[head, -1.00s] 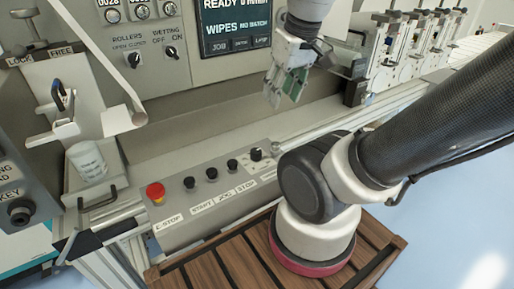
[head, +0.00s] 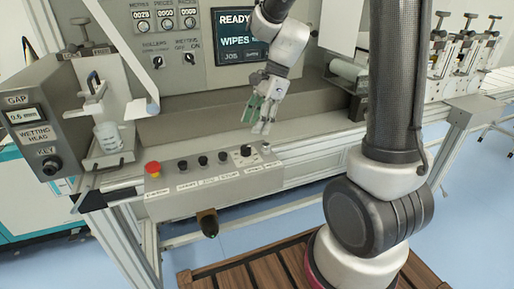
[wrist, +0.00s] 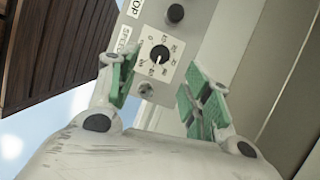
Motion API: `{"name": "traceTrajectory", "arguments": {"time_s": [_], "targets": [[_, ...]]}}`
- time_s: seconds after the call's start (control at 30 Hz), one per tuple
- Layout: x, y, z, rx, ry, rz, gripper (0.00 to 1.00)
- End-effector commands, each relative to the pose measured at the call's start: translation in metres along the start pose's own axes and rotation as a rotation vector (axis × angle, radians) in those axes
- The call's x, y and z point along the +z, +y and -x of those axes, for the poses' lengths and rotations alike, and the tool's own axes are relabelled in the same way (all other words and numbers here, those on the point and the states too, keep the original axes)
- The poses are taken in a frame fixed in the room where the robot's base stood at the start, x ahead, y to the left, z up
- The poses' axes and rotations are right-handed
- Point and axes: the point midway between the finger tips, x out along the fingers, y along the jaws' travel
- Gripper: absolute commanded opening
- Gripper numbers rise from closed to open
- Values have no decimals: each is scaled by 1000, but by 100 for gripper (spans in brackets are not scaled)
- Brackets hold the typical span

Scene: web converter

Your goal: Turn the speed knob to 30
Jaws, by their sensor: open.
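The speed knob (wrist: 160,54) is a small black dial on a white square scale plate, beside a label reading SPEED (wrist: 124,40). A white pointer mark shows on the knob, but I cannot read its setting surely. In the head view the knob (head: 246,151) is at the right part of the sloped control panel (head: 215,185). My gripper (head: 262,122) is open and empty, above and slightly right of the knob. In the wrist view its green-padded fingers (wrist: 161,88) are spread apart, and the knob shows between and beyond them, apart from both.
A red E-stop button (head: 152,168) and several black buttons share the panel. A small metal stud (wrist: 146,90) sits beside the dial plate. A screen (head: 237,35) is behind my arm. The grey key box (head: 35,120) stands at the left, and a wooden slatted platform (head: 235,272) is below.

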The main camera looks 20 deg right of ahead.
Motion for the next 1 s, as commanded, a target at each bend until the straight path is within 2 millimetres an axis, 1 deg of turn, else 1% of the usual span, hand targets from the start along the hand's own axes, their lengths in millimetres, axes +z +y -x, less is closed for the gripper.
{"name": "traceTrajectory", "arguments": {"time_s": [0.1,0.17,0.23,0.5,0.63,0.77,1.0], "targets": [[0,0,-1,-1,-2,-87,49],[0,0,-4,0,-1,-109,49],[0,1,-10,2,-2,-118,49],[0,1,-55,3,0,-116,49],[0,1,-71,2,-1,-115,49],[0,1,-78,0,0,-113,49],[0,1,-78,-1,0,-113,49]]}}
